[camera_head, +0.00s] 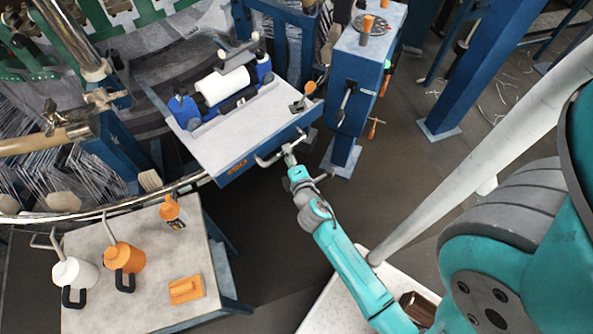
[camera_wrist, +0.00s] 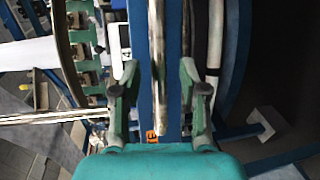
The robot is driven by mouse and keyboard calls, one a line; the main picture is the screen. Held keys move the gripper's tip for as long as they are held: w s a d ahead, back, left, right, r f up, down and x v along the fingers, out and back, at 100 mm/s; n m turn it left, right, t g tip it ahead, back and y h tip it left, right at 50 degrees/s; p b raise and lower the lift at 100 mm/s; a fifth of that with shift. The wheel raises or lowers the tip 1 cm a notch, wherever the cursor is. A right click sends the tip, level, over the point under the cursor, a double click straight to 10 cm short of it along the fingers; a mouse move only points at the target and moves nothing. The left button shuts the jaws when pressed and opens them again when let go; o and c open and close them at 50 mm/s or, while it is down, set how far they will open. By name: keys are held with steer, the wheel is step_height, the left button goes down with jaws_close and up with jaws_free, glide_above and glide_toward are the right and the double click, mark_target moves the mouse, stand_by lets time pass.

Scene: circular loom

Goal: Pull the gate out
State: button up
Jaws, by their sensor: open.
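The gate (camera_head: 225,130) is a pale-topped panel with a blue front edge and an orange label, standing against the round loom. A metal bar handle (camera_head: 268,160) sticks out from its front. My gripper (camera_head: 289,152) is at the right part of this handle. In the wrist view, my open gripper (camera_wrist: 160,95) has one finger on each side of a metal bar (camera_wrist: 158,55), which looks like the handle. The blue gate front (camera_wrist: 144,75) lies behind it with part of the orange label. Whether the fingers touch the bar cannot be told.
A white roll (camera_head: 222,85) is mounted on the gate. A blue post (camera_head: 357,80) with a small lever stands close to its right. At lower left, a table (camera_head: 140,302) carries oil cans, a bottle and an orange block. Dark floor (camera_head: 275,230) lies clear before the gate.

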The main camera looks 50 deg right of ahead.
steer(key=v, duration=0.9)
steer(key=shift+s+a, duration=0.15)
steer(key=shift+s, duration=0.15)
steer(key=shift+r, duration=0.1)
steer(key=s+a+r+m+y, duration=0.2)
steer(key=s+a+m+y, duration=0.4)
steer(key=s+a, duration=0.65)
steer(key=s+a+r+m+y, duration=0.1)
steer(key=s+a+r+m, duration=0.1)
steer(key=s+r+m, duration=0.1)
steer(key=s+a+r+m+t+y, duration=0.1)
steer(key=s+a+r+m+y, duration=0.1)
steer(key=s+r, duration=0.3)
step_height(320, 180, up, 4)
steer(key=shift+s+a+f+m+t, duration=0.25)
steer(key=shift+s+m+t, duration=0.1)
steer(key=shift+m, duration=0.15)
stand_by(1.7)
